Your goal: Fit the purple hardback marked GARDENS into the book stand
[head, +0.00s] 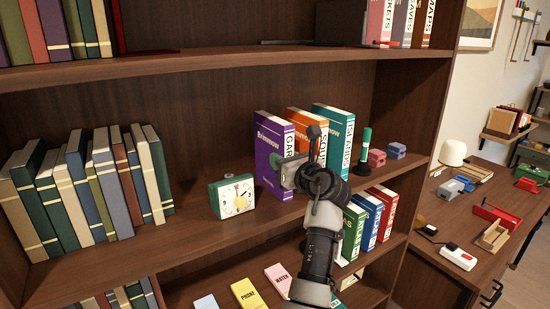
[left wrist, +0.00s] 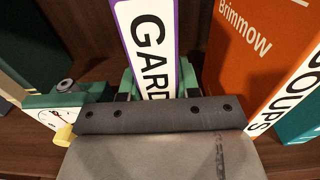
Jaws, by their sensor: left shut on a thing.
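The purple hardback (head: 270,150), its spine lettered GAR..., stands upright on the middle shelf. My left gripper (head: 288,172) is shut on it at the spine, with the arm reaching up from below. In the left wrist view the white GARDENS spine (left wrist: 149,40) rises between the fingers (left wrist: 158,85), and its lower letters are hidden by the gripper. An orange SOUPS book (head: 305,121) and a teal ISLANDS book (head: 336,122) stand to its right. I cannot make out a book stand; the gripper hides the area below these books. My right gripper is not in view.
A green clock (head: 232,197) stands close left of the purple book. A row of books (head: 95,185) fills the shelf's left. A green-topped post (head: 365,150) and small blocks (head: 387,154) stand right. More books (head: 370,215) are below. The upper shelf (head: 230,66) is overhead.

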